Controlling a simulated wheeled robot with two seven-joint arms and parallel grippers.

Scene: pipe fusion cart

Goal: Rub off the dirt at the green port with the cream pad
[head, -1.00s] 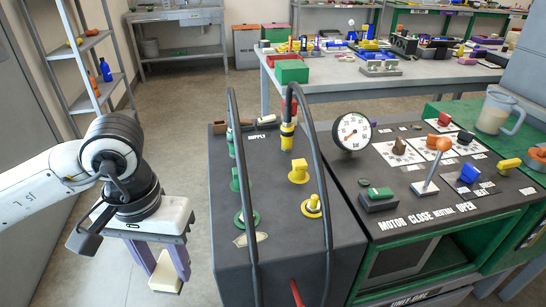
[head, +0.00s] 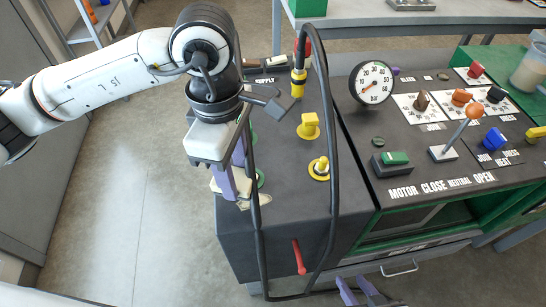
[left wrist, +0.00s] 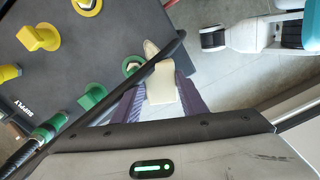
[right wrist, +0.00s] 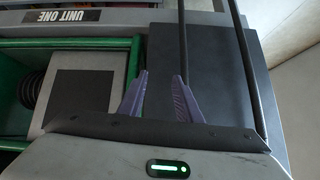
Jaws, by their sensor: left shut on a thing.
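My left gripper (head: 228,192) is shut on the cream pad (left wrist: 161,84), at the left edge of the dark cart top. In the left wrist view the pad's free end points at the green port (left wrist: 133,65). I cannot tell if they touch. In the head view the green port (head: 260,178) is partly hidden behind the hose and gripper. A tan patch (left wrist: 150,48) lies beside the port. My right gripper (right wrist: 158,98) is open and empty in front of the cart; its fingers also show at the bottom of the head view (head: 362,292).
A black hose (head: 335,140) loops over the cart top and passes close to the left gripper and port. Yellow fittings (head: 310,126) stand to the right. A red lever (head: 299,257) sticks out of the cart front. The floor at left is free.

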